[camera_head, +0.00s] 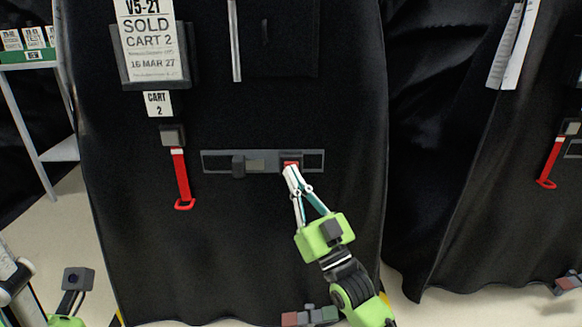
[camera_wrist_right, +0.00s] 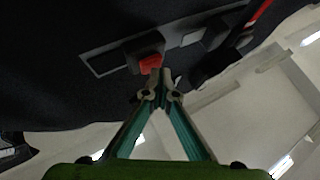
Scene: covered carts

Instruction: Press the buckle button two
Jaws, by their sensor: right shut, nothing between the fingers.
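The buckle (camera_head: 290,158) has a dark housing with a red button (camera_head: 290,164), at the right part of a grey plate on the black cover of cart 2. In the right wrist view the red button (camera_wrist_right: 150,64) shows just beyond my fingertips. My right gripper (camera_head: 289,170) is shut and empty, its tips at the button's lower edge. I cannot tell whether they touch it. The right gripper also shows in the wrist view (camera_wrist_right: 159,78). My left gripper is not clearly seen; only parts of my left arm show at the lower left.
A dark block (camera_head: 238,166) sits at the left on the grey plate (camera_head: 217,161). A red strap (camera_head: 180,175) hangs to the left under the "CART 2" tag (camera_head: 158,103). Another covered cart (camera_head: 470,170) stands to the right. A shelf (camera_head: 30,60) stands at the far left.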

